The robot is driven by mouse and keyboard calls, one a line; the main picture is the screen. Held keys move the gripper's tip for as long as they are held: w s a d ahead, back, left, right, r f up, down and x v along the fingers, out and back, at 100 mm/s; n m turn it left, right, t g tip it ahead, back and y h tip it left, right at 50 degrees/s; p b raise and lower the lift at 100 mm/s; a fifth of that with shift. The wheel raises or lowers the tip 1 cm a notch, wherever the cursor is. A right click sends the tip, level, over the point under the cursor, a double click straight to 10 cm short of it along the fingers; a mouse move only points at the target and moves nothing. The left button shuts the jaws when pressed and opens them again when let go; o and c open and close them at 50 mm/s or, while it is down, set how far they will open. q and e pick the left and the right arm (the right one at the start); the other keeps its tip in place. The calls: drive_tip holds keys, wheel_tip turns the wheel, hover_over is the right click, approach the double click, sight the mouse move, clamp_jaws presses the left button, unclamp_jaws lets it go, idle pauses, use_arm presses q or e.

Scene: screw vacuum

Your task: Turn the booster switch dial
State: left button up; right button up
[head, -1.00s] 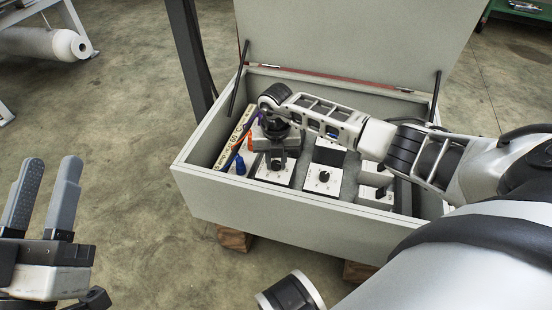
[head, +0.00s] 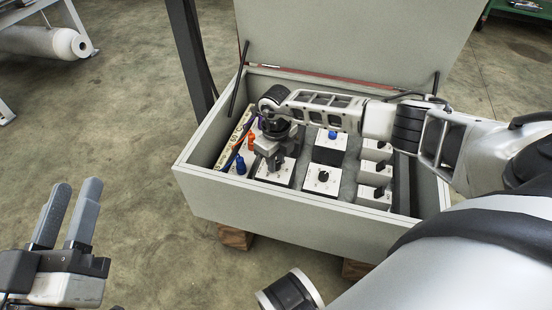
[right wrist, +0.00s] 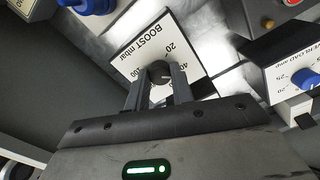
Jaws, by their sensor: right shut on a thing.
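The booster dial (right wrist: 159,72) is a dark round knob on a white plate (right wrist: 135,57) marked "BOOST mbar" in the right wrist view. My right gripper (right wrist: 158,85) has its two fingers around this knob and is shut on it. In the head view my right gripper (head: 273,160) reaches down into the open box over the white plate at its left side, and the knob is hidden there. My left gripper (head: 66,218) is open and empty, outside the box at the lower left.
The grey box (head: 290,201) has its lid raised. Inside are a blue knob (head: 240,164), an orange knob (head: 251,141), a black dial (head: 323,176) on a white plate, and several dark switches at the right.

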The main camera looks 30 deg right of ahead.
drive_tip(key=shift+n, duration=0.6)
drive_tip(key=o, duration=1)
use_arm(q)
drive_tip(key=shift+r, duration=0.1)
use_arm(e)
drive_tip(key=shift+r, duration=0.35)
drive_tip(key=shift+n, duration=0.3)
wheel_tip(320, 180, up, 5)
drive_tip(key=p, duration=0.3)
use_arm(q)
drive_tip(key=f+g+p, duration=0.1)
drive_tip(key=s+f+g+y+p, duration=0.1)
drive_tip(key=f, duration=0.1)
drive_tip(key=s+f+g+y+p, duration=0.1)
drive_tip(key=f, duration=0.1)
drive_tip(key=shift+a+n+g, duration=0.15)
drive_tip(key=shift+n+g, duration=0.25)
use_arm(e)
wheel_tip(320, 180, up, 10)
drive_tip(key=shift+r, duration=0.15)
